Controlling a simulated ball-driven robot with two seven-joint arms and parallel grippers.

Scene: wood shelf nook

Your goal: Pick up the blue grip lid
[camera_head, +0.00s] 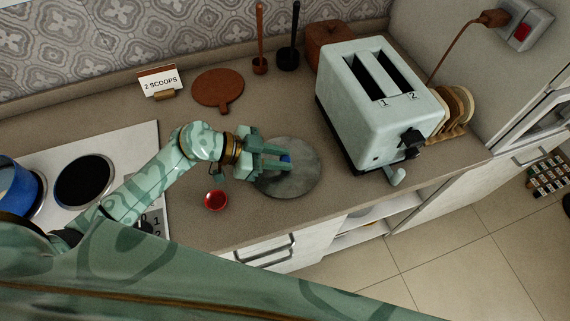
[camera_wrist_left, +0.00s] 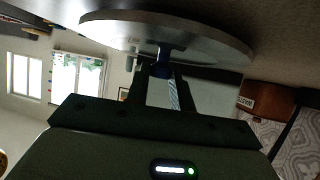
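The blue grip lid is a round grey disc (camera_head: 292,184) with a blue knob (camera_head: 286,158) on top, at the front middle of the counter in the head view. The disc (camera_wrist_left: 165,30) also shows across the top of the left wrist view, nearly edge-on. My left gripper (camera_head: 285,159) reaches in from the left, over the disc. Its two fingers sit on either side of the blue knob (camera_wrist_left: 162,66) and look closed on it. I cannot tell whether the disc is clear of the counter. My right gripper is in neither view.
A red bowl (camera_head: 215,200) is near the counter's front edge, left of the lid. A pale toaster (camera_head: 373,105) stands to the right. A stove (camera_head: 85,180) with a blue pot (camera_head: 18,190) is at left. A round brown board (camera_head: 218,88) and a sign (camera_head: 160,81) are behind.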

